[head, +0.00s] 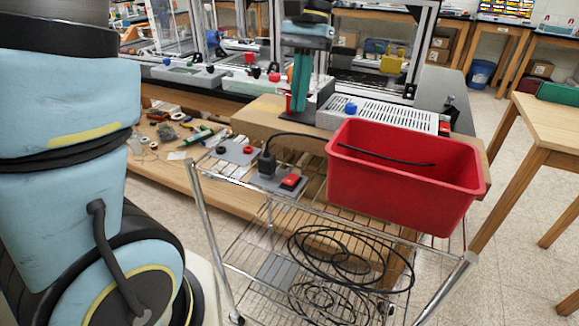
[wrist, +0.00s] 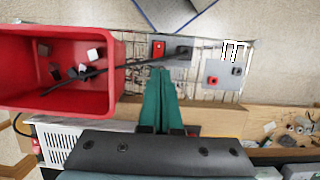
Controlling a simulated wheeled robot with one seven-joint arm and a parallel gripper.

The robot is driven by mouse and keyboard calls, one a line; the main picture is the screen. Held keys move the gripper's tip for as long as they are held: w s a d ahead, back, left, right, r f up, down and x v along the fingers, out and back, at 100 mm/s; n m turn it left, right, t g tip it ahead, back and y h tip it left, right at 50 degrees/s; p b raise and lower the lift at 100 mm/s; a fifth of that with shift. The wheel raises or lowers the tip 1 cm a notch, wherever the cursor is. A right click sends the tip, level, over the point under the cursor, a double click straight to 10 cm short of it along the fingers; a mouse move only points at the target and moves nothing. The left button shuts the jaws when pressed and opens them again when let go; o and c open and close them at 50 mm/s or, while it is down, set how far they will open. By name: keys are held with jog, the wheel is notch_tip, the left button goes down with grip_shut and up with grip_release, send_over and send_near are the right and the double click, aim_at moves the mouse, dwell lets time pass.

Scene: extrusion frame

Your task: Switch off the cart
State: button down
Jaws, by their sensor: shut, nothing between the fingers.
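The cart (head: 225,270) is a chrome wire rack in front of me. I cannot tell which way the rocker is tipped. My gripper (head: 298,110) has teal fingers pointing down, behind and above the switch box in the head view. In the wrist view my gripper (wrist: 158,72) is shut and empty, apart from the switch.
A red bin (head: 400,195) fills the cart's right side and stands close to the switch. A grey box (head: 235,152) with red and black knobs sits left of the plug. Black cable coils (head: 340,262) lie on the lower shelves. A wooden bench stands behind the cart.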

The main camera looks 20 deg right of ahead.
aim_at(288, 180)
jog(key=p+x, duration=0.2)
jog(key=x, duration=1.2)
jog(key=shift+a+f, duration=0.1)
jog(key=shift+f, duration=0.15)
jog(key=shift+s, duration=0.1)
jog(key=shift+w+d+p, duration=0.4)
jog(key=shift+w+d, duration=0.2)
jog(key=shift+w, duration=0.1)
jog(key=shift+r, duration=0.15)
